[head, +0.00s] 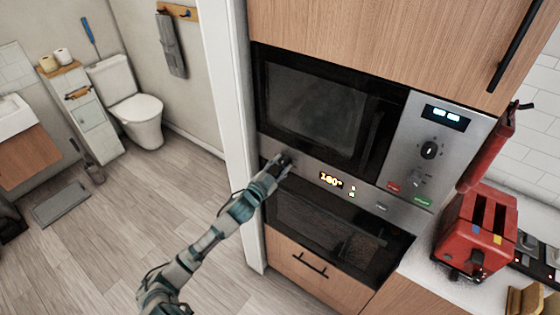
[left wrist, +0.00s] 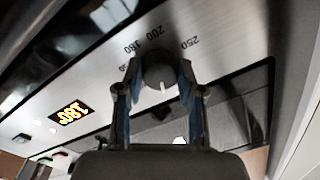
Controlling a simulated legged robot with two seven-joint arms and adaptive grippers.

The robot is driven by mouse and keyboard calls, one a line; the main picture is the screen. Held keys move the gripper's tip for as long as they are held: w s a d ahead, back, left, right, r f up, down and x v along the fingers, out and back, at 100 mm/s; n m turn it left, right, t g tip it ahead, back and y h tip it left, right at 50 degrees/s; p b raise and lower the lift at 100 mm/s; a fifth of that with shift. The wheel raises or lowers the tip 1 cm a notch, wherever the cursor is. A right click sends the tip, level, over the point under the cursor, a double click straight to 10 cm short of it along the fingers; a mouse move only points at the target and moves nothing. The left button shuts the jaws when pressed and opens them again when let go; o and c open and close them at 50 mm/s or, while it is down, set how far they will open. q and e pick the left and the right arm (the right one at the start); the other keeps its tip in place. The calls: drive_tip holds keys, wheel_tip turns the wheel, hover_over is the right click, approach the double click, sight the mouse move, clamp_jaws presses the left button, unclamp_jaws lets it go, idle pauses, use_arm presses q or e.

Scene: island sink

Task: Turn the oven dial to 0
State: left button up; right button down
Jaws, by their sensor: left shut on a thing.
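The oven dial (left wrist: 160,68) is a dark round knob on the steel panel, with a white mark pointing down in the left wrist view. Numbers 200 and 250 are printed around it. My left gripper (head: 279,163) reaches the left end of the oven panel in the head view and hides the dial there. In the left wrist view my left gripper (left wrist: 160,78) is shut on the dial, one finger on each side. The oven display (head: 331,180) glows 180°; it also shows in the left wrist view (left wrist: 71,112). My right gripper is not in view.
A microwave (head: 315,105) with its own knob (head: 429,150) sits above the oven. The dark oven door (head: 325,225) lies below the panel. A red toaster (head: 478,235) stands on the counter at right. The floor (head: 130,215) at left is mostly clear.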

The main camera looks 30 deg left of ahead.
use_arm(q)
drive_tip(key=shift+f+n+p, duration=0.25)
drive_tip(key=shift+n+p, duration=0.7)
drive_tip(key=shift+n, duration=0.25)
drive_tip(key=shift+f+n+p, duration=0.2)
drive_tip(key=shift+n+p, duration=0.45)
drive_tip(key=shift+n, duration=0.15)
drive_tip(key=shift+f, duration=0.1)
drive_tip(key=o, duration=1.1)
drive_tip(key=shift+o, duration=0.2)
drive_tip(key=shift+w, duration=0.1)
drive_tip(key=shift+a+r, duration=0.1)
drive_tip(key=shift+r, duration=0.1)
